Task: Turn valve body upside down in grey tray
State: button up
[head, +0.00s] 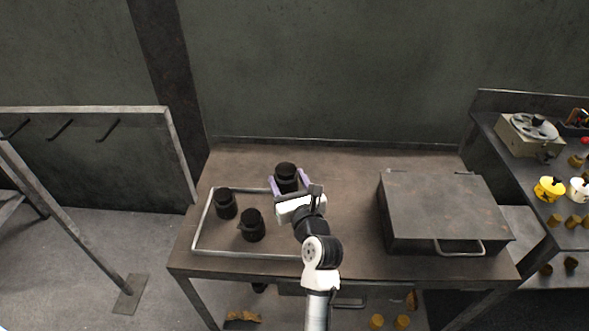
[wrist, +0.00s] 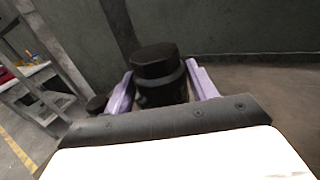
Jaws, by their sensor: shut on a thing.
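A black valve body (head: 286,171) is between the purple fingers of my gripper (head: 288,184), at the back right corner of the grey tray (head: 196,226). In the wrist view the same valve body (wrist: 158,82) stands between the two fingers (wrist: 158,88), its wide flat end toward the top of the picture. My gripper is shut on it. Its lower part is hidden behind my gripper, so I cannot tell whether it touches the tray. Two other black valve bodies stand in the tray, one at the left (head: 226,204) and one near the middle (head: 251,225).
A dark metal box (head: 445,207) with a front handle takes up the right of the table. The table (head: 340,165) is bare behind my gripper. A side bench at the right holds a machine (head: 528,135) and several small parts. A metal rack stands at the left.

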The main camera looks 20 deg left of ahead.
jog(key=shift+f+b, duration=2.05)
jog(key=shift+b, duration=0.8)
jog(key=shift+f+b, duration=1.3)
jog(key=shift+f, duration=1.3)
jog(key=o, duration=1)
jog(key=shift+o, duration=0.2)
jog(key=shift+f, duration=0.1)
notch_tip(320, 180, up, 20)
jog(key=shift+r+p, duration=0.15)
jog(key=shift+p, duration=0.95)
